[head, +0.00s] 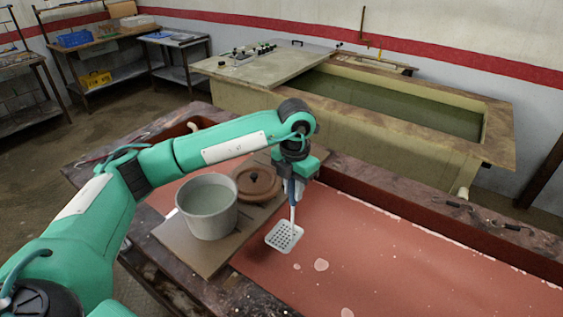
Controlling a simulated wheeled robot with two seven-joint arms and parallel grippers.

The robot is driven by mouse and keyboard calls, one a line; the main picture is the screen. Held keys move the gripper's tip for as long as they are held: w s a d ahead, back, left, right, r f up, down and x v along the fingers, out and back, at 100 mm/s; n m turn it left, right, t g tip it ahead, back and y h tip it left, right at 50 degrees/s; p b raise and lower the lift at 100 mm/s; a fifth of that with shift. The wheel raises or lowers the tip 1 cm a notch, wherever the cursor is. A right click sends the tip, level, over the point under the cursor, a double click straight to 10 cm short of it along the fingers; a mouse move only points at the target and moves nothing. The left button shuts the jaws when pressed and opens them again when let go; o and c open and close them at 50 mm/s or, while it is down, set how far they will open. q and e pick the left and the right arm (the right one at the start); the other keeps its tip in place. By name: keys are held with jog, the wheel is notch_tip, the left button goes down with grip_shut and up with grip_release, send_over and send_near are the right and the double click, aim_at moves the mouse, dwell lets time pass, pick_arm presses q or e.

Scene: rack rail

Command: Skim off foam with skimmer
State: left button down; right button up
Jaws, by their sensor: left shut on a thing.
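My left gripper (293,185) is shut on the handle of the skimmer and holds it pointing down. The skimmer (285,236) has a pale square perforated head, which hangs over or just at the left part of the red surface; I cannot tell whether it touches. The red liquid-like surface (400,262) fills the long trough and carries several pale foam patches, one (321,265) close to the right of the skimmer head. A grey pot (209,212) with greyish liquid stands on a brown board left of the skimmer. My right gripper is not in view.
A brown round lid (257,182) lies on the board (192,250) behind the pot. The trough's raised dark rim (430,218) runs along the back. A large pale tank (330,125) stands behind. Shelves with bins are at the far left.

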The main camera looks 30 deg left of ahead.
pick_arm(q)
jog(key=w+a+r+n+p, duration=0.1)
jog(key=a+r+n+p, duration=0.1)
jog(key=n, duration=0.9)
jog(key=w+a+r+n+p, duration=0.1)
jog(key=w+a+n+p, duration=0.15)
jog(key=n, duration=0.75)
jog(key=shift+s+a+f+b, duration=0.1)
jog(key=shift+s+f+b, duration=0.1)
jog(key=shift+f+b, duration=3.05)
jog(key=shift+s+f+b, duration=0.2)
jog(key=shift+f+b, duration=1.7)
jog(key=shift+f, duration=2.65)
